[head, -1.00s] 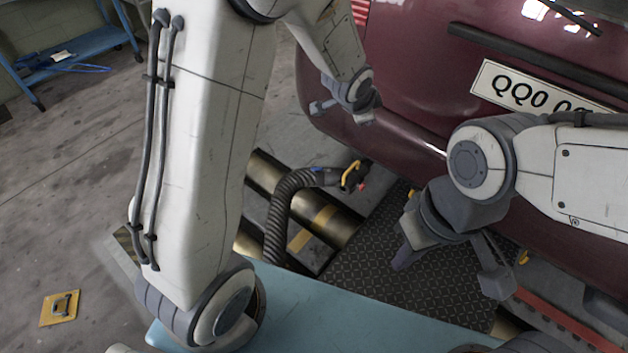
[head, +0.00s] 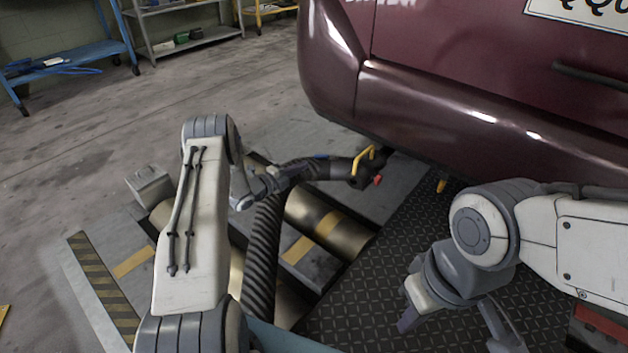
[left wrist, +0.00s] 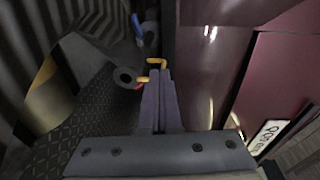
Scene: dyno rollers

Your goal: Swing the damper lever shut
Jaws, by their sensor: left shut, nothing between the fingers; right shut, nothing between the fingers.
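A ribbed dark hose (head: 262,255) rises between the rollers and bends right to a dark nozzle (head: 368,178) under the car's bumper. The nozzle carries a bent yellow handle (head: 363,158) and a red tip (head: 378,181); a blue part (head: 321,156) sits behind it. I cannot tell which of these is the damper lever. My left gripper (head: 308,169) is shut and empty by the hose's bend. In the left wrist view its shut fingers (left wrist: 159,73) point at the yellow handle (left wrist: 157,63); contact is unclear. My right gripper (head: 408,322) is shut and empty above the dark plate.
The maroon car (head: 430,105) overhangs the nozzle from behind and the right. Metal rollers (head: 325,222) lie in the floor beside a dark tread plate (head: 365,300). A blue trolley (head: 70,62) and grey shelves (head: 185,35) stand far back. The floor on the left is open.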

